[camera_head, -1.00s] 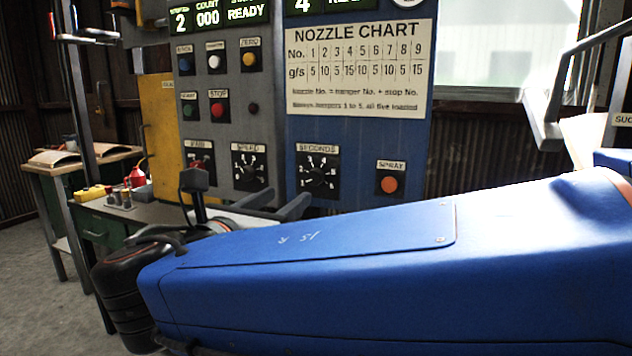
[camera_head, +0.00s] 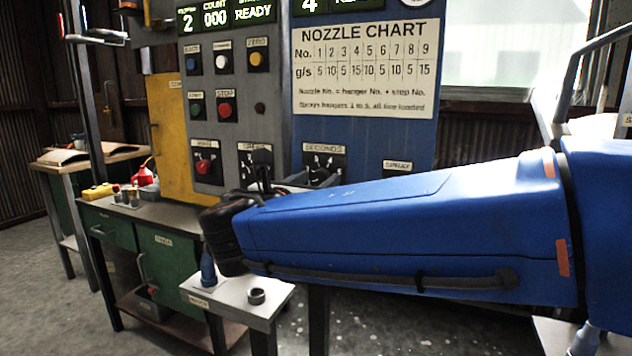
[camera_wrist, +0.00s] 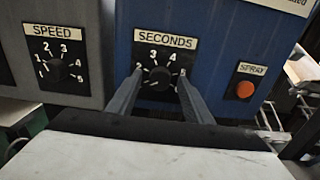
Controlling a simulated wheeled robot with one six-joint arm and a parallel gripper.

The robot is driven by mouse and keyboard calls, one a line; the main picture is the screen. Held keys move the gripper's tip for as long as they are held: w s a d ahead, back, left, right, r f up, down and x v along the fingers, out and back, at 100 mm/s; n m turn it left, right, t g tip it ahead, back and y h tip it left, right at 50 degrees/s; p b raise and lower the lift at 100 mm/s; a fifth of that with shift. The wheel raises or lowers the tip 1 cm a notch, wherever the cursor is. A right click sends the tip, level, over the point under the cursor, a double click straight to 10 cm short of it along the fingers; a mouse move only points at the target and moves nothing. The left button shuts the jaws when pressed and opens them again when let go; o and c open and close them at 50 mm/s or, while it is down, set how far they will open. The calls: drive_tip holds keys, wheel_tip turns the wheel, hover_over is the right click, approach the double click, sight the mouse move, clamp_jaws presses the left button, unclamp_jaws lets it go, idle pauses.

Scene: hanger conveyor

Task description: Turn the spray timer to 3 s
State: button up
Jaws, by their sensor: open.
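The spray timer is a black round knob (camera_wrist: 160,76) on a square plate labelled SECONDS, with white numbers around it, on the blue panel. In the head view the SECONDS dial (camera_head: 322,160) is partly hidden behind my arm. In the wrist view my gripper (camera_wrist: 160,72) is open, with one dark finger to the left of the knob and one to the right. The fingertips overlap the dial plate in the picture; I cannot tell whether they touch the knob. The number the knob points at is too small to read surely.
Left of it is the SPEED dial (camera_wrist: 57,70) on the grey panel. Right of it is the orange SPRAY button (camera_wrist: 245,90). A nozzle chart (camera_head: 365,68) hangs above. A green cabinet (camera_head: 165,262) and a small stand (camera_head: 238,298) stand below the panels.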

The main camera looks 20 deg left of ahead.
drive_tip(key=c, duration=1.1)
drive_tip(key=shift+o, duration=0.2)
drive_tip(key=shift+m, duration=0.5)
drive_tip(key=m, duration=1.7)
drive_tip(key=shift+f+m, duration=0.1)
drive_tip(key=shift+m, duration=0.6)
